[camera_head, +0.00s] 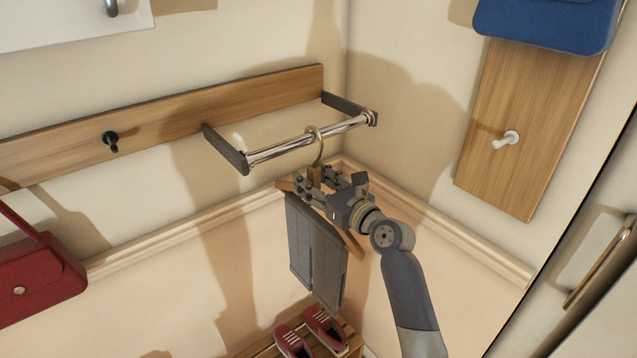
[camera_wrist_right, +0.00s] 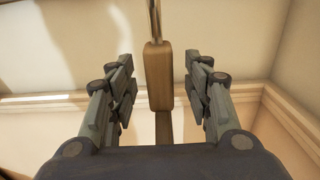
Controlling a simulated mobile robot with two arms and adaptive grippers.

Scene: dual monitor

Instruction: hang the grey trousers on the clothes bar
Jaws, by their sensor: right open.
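The grey trousers (camera_head: 315,255) hang from a wooden hanger (camera_head: 351,243) below the clothes bar (camera_head: 290,146). The hanger's hook (camera_head: 319,146) reaches up and curves over the bar, right of its middle. My right gripper (camera_head: 318,178) is at the hanger's neck, just under the bar. In the right wrist view the hanger's wooden neck (camera_wrist_right: 158,75) stands upright between the two open fingers (camera_wrist_right: 160,92), with a gap on both sides. My left gripper is not in view.
The bar's dark brackets sit on a wooden wall board (camera_head: 165,128) with a black peg (camera_head: 111,142). A red bag (camera_head: 38,280) hangs at the left, a blue bag (camera_head: 547,22) at the upper right by a white peg (camera_head: 506,139). Red shoes (camera_head: 325,330) stand on a slatted rack below.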

